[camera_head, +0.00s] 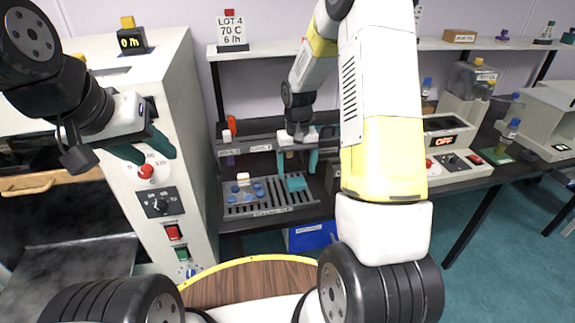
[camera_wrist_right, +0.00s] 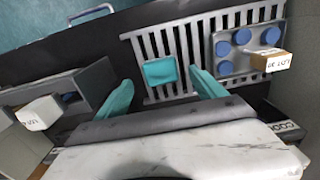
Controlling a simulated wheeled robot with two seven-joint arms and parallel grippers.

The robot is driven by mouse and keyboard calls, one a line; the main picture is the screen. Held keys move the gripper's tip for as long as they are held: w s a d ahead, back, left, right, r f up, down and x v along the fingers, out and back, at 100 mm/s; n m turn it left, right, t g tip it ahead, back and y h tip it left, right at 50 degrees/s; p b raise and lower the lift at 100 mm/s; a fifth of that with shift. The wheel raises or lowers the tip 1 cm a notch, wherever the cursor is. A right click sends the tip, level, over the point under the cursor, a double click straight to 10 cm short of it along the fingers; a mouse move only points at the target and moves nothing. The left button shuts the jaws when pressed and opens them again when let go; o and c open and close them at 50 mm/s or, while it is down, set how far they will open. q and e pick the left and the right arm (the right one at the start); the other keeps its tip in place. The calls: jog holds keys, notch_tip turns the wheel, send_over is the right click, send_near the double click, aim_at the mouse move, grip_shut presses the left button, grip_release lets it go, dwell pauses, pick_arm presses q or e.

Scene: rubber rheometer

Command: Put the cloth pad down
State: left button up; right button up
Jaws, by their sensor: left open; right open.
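The teal cloth pad (camera_head: 296,183) lies on the slatted grey cooling rack (camera_head: 272,212), on its right part. In the right wrist view the pad (camera_wrist_right: 160,72) lies flat on the slats, ahead of the fingertips and between their lines. My right gripper (camera_head: 298,170) is open above the pad, with one teal finger to each side; it also shows in the right wrist view (camera_wrist_right: 165,85). My left gripper (camera_head: 148,152) is open and empty in front of the white cabinet, near its red knob.
A grey plate with several blue discs (camera_head: 246,191) and a small labelled block (camera_wrist_right: 271,60) sits on the rack beside the pad. A shelf (camera_head: 258,144) with small items stands behind it. The white cabinet (camera_head: 185,110) stands left. A controller reading OFF (camera_head: 445,145) stands right.

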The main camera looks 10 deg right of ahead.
aim_at(296, 183)
jog(key=s+r+t, duration=0.1)
jog(key=s+r, duration=0.2)
jog(key=r, duration=0.4)
jog(key=s+r+t+y, duration=0.1)
jog(key=s+r, duration=0.2)
jog(key=r, duration=0.3)
jog(key=s+r+t, duration=0.1)
jog(key=s+r, duration=0.2)
jog(key=r, duration=0.4)
jog(key=s+a+r+t, duration=0.1)
jog(key=s+r, duration=0.2)
jog(key=s, duration=0.4)
jog(key=s+a+r+t+y, duration=0.1)
jog(key=s+r+t, duration=0.1)
jog(key=s, duration=0.5)
jog(key=shift+s+a+r, duration=0.15)
jog(key=shift+s+r, duration=0.25)
jog(key=shift+r, duration=0.25)
jog(key=shift+o, duration=0.6)
